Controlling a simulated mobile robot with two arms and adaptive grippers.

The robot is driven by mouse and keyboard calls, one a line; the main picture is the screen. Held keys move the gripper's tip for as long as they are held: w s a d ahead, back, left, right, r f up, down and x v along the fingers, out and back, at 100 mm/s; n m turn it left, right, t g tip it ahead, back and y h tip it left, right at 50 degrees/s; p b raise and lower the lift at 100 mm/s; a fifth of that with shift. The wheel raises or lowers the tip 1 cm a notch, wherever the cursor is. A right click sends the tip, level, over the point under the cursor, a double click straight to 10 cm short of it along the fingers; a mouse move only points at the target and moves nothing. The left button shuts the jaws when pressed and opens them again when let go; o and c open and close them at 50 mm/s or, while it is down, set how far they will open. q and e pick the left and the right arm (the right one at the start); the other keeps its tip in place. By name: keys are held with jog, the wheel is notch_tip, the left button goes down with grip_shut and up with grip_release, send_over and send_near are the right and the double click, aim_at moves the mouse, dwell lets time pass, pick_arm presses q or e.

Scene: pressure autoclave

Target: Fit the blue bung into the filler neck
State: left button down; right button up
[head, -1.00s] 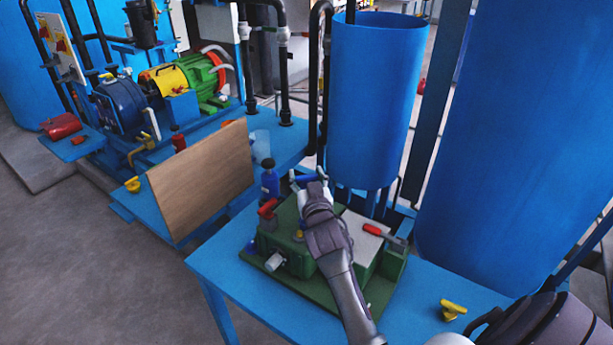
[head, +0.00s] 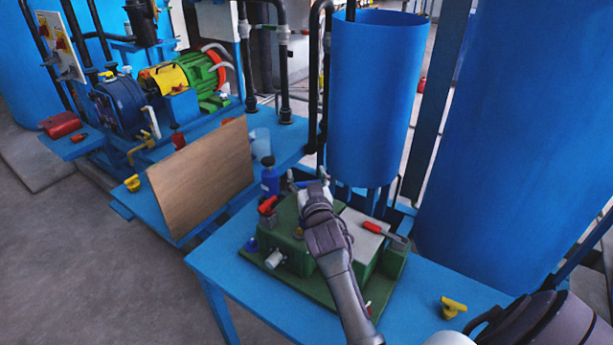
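A small blue piece (head: 251,244), which looks like the bung, is at the left corner of the green housing (head: 292,247) on the blue table. A white stub (head: 274,260) sticks out of the housing's front, and a small yellowish fitting (head: 299,233) sits beside my wrist. I cannot tell which fitting is the filler neck; my arm hides part of the housing. My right gripper (head: 308,181) is above the housing's far side. Its fingertips look spread, with nothing clearly held between them. My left gripper is out of view.
A red-handled valve (head: 268,206) and a blue bottle (head: 270,180) stand left of my gripper. A red-handled tool (head: 374,229) lies on the pale top at right. A wooden board (head: 200,180) stands further left. A yellow part (head: 452,307) lies on the table (head: 235,285).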

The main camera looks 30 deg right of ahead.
jog(key=shift+o, duration=1)
jog(key=shift+f, duration=0.2)
jog(key=shift+s+f, duration=0.1)
jog(key=shift+f, duration=0.05)
jog(key=shift+s+a+f, duration=0.1)
jog(key=shift+s+a, duration=0.1)
jog(key=v, duration=0.6)
jog(key=shift+s, duration=0.15)
jog(key=shift+s+a+r, duration=0.1)
jog(key=shift+s+r, duration=0.1)
jog(key=shift+s, duration=0.3)
jog(key=shift+a+r, duration=0.15)
